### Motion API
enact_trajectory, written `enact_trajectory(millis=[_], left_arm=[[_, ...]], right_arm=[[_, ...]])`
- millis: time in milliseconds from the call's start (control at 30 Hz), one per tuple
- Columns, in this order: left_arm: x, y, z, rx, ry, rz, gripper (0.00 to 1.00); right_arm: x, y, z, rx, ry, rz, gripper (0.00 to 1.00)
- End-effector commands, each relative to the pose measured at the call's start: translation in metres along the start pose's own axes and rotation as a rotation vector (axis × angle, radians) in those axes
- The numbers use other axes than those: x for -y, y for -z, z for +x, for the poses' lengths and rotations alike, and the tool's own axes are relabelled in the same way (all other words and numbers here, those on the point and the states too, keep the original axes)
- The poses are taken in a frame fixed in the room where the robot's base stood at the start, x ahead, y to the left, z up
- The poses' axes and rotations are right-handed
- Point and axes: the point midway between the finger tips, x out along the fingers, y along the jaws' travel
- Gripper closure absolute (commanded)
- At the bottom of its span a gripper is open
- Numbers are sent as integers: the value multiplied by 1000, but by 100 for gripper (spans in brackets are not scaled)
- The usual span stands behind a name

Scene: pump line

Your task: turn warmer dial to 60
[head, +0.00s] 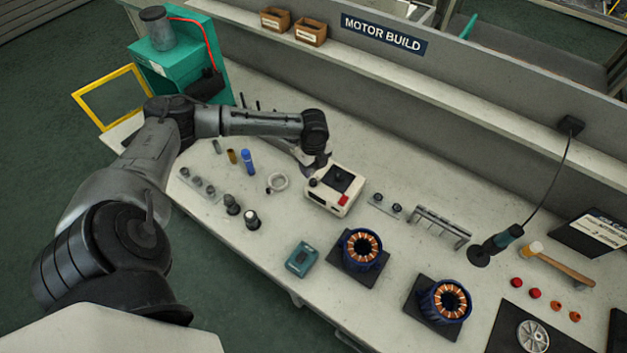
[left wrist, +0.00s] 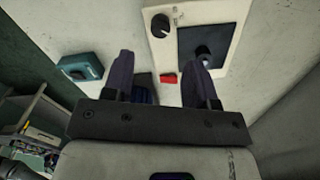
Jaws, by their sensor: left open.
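The warmer (head: 322,195) is a cream box with a dark top plate and a red switch (head: 343,200), standing mid-bench. Its black round dial (left wrist: 161,25) shows at the top of the left wrist view, beside the dark plate (left wrist: 222,40); the red switch (left wrist: 168,79) lies lower, between the fingers in that picture. The dial's scale and setting are too small to read. My left gripper (left wrist: 160,70) is open and empty, apart from the dial. In the head view, my left arm's end is just behind the warmer's left end, its fingers mostly hidden. My right gripper is not in view.
A white ring (head: 277,182) and a blue cylinder (head: 247,161) stand left of the warmer. A teal device (head: 302,258) and a copper-wound stator (head: 362,247) are in front. The bench's back ledge runs behind.

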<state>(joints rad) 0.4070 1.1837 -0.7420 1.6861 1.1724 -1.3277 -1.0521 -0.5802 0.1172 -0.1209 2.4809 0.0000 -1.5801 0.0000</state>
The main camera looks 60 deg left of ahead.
Motion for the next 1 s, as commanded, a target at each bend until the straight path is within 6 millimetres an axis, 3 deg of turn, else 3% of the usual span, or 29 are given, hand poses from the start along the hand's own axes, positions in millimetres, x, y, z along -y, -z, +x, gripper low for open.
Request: enact_trajectory(millis=[200,400,633,967,1000], left_arm=[[0,0,40,0,-1,0,47],[0,0,63,0,0,-2,47],[0,0,76,1,0,1,47],[0,0,77,1,0,1,47],[0,0,77,1,0,1,51]], right_arm=[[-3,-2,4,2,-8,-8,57],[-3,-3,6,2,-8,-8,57],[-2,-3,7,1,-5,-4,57],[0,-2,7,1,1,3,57],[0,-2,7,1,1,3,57]])
